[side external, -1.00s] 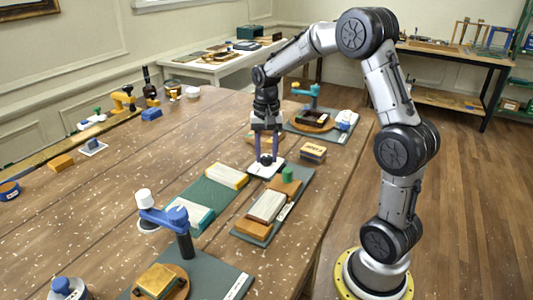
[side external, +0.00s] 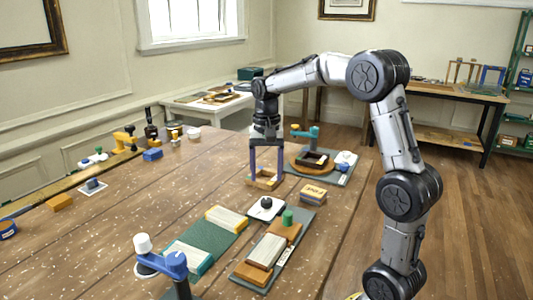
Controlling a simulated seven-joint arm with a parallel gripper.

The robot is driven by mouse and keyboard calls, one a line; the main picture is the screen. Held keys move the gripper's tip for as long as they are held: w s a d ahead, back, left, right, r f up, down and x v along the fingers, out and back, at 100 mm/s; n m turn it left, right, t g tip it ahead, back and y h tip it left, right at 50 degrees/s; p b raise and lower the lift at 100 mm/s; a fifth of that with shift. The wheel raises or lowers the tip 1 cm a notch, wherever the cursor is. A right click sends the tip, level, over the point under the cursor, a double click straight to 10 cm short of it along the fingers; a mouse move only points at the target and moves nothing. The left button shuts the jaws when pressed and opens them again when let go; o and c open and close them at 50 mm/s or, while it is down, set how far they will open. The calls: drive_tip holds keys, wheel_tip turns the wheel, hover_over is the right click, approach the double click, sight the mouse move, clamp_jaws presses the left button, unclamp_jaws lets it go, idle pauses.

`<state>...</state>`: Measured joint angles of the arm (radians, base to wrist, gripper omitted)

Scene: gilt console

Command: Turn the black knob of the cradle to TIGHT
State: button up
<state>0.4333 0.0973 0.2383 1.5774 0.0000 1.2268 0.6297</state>
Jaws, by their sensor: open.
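The black knob (side external: 266,202) sits on a small white plate (side external: 256,212) near the middle of the table. Its pointer and any TIGHT mark are too small to read. Beside it is a grey-green base (side external: 248,284) carrying orange wooden blocks, a pale book-like block (side external: 266,251) and a green knob (side external: 287,217). I cannot tell which parts form the cradle. My gripper (side external: 265,181) points down with its two purple fingers apart and empty. It appears above and beyond the black knob in the picture, clear of it.
A small wooden frame (side external: 263,186) shows behind my fingers. A green mat (side external: 228,240) with two book-like blocks lies to the left. A blue-armed stand (side external: 172,264) is at the front.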

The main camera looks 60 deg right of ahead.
wheel_tip(320, 180, up, 6)
drive_tip(key=shift+r, duration=0.1)
idle(0.5)
drive_tip(key=s+a+r+n+t, duration=0.3)
drive_tip(key=s+a+r+n, duration=0.2)
drive_tip(key=s+a, duration=0.6)
drive_tip(key=s+a+f+n+t, duration=0.2)
drive_tip(key=s+a+f+n, duration=0.3)
drive_tip(key=f, duration=0.5)
drive_tip(key=s+n, duration=0.2)
drive_tip(key=s, duration=0.1)
drive_tip(key=shift+a+t, duration=0.2)
drive_tip(key=shift+t, duration=0.1)
